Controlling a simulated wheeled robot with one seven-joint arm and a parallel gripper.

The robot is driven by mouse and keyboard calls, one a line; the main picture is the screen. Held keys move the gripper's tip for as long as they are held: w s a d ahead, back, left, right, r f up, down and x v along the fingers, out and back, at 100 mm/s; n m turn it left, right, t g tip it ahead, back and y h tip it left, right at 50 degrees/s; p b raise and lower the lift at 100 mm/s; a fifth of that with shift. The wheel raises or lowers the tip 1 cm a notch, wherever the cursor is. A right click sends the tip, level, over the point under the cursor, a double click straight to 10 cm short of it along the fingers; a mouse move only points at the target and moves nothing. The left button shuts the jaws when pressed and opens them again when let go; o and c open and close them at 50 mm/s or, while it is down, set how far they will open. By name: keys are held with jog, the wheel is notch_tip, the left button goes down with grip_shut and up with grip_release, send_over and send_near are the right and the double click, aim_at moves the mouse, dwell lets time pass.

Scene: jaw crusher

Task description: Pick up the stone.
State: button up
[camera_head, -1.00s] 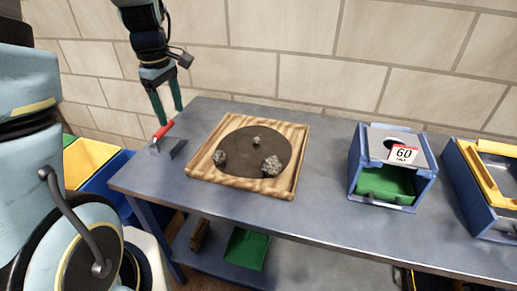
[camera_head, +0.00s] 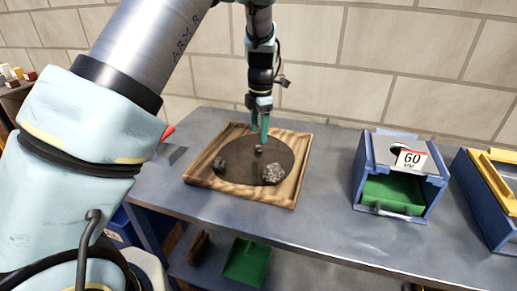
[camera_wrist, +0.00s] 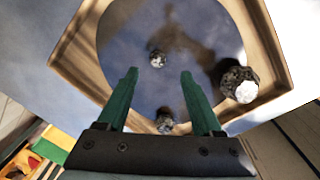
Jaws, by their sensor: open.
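Three grey stones lie on a dark round patch in a wooden tray (camera_head: 205,184): a small stone (camera_head: 258,149) at the back, a stone (camera_head: 219,164) at the left and a larger stone (camera_head: 273,174) at the right. My gripper (camera_head: 259,137) points down, open and empty, over the back of the tray near the small stone. In the wrist view one stone (camera_wrist: 157,58) shows between and just beyond the green fingertips, another (camera_wrist: 239,84) to the right, and a third (camera_wrist: 165,123) low between the fingers. I cannot tell the exact height gap.
A red-handled tool (camera_head: 170,150) lies left of the tray. A blue box (camera_head: 366,185) with a green drawer and a "60" label stands to the right. A blue and yellow box (camera_head: 480,190) is at the far right. A tiled wall (camera_head: 350,90) is behind.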

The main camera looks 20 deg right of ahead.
aim_at(258, 146)
jog(key=shift+w+f+p, duration=0.2)
jog(key=shift+f+p, duration=0.25)
jog(key=shift+f, duration=1)
jog(key=shift+w+f+p, duration=0.2)
jog(key=shift+f+p, duration=0.25)
jog(key=shift+f, duration=1)
grip_shut()
